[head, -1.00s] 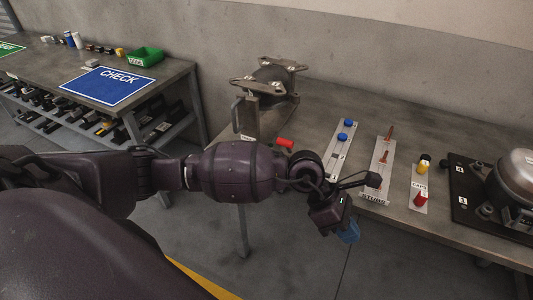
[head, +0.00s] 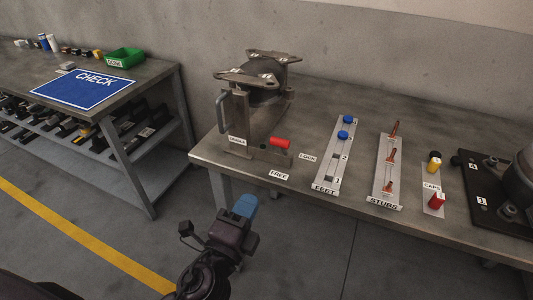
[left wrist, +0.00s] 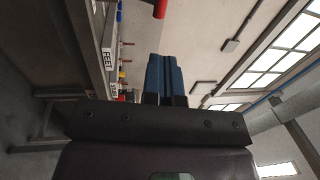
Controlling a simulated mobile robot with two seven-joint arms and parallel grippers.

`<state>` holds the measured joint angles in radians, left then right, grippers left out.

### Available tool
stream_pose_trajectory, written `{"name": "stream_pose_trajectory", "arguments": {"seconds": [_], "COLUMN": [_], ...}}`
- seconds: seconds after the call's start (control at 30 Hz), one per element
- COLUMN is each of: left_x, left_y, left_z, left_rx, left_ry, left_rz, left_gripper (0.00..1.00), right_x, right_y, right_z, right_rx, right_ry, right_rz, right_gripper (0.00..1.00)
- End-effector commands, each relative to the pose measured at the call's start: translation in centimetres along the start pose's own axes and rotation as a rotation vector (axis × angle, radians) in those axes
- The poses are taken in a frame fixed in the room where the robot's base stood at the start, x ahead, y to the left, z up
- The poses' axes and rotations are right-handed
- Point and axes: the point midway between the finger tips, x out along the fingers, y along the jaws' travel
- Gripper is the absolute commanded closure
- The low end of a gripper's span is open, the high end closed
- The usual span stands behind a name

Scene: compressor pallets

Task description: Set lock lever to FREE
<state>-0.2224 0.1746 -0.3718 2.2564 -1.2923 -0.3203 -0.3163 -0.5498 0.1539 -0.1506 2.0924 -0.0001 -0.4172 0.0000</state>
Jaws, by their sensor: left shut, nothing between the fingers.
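The lock lever's red handle (head: 281,143) is at the front edge of the fixture on the bench and points right, on the side of the LOCK label (head: 308,156). The FREE label (head: 279,175) is on the bench edge below it. A red bar end, apparently the same handle (left wrist: 160,8), shows at the top of the left wrist view. My left gripper (head: 245,206) has blue fingers, is shut and empty, and is in front of the bench, below and left of the handle, apart from it. Its fingers (left wrist: 165,74) lie together in the left wrist view. My right gripper is out of view.
The grey fixture (head: 235,120) carries a metal bracket on top. Floor is clear in front of the bench.

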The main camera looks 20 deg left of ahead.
Motion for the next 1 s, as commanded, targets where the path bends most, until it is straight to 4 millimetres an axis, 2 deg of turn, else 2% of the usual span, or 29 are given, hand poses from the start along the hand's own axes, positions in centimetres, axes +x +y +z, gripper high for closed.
{"name": "stream_pose_trajectory", "arguments": {"seconds": [0.27, 0.8, 1.0], "left_x": [2.4, 10.6, 12.8], "left_y": [-0.3, -0.2, 0.0], "left_z": [0.1, 0.1, 0.2], "left_rx": [0.000, 0.001, 0.001], "left_ry": [-0.006, -0.005, -0.004], "left_rz": [-0.004, -0.001, 0.001], "left_gripper": [1.00, 1.00, 1.00], "right_x": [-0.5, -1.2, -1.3], "right_y": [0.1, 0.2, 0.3], "right_z": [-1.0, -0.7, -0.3], "right_rx": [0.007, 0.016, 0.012], "right_ry": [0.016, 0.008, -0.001], "right_rz": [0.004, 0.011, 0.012], "right_gripper": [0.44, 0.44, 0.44]}}
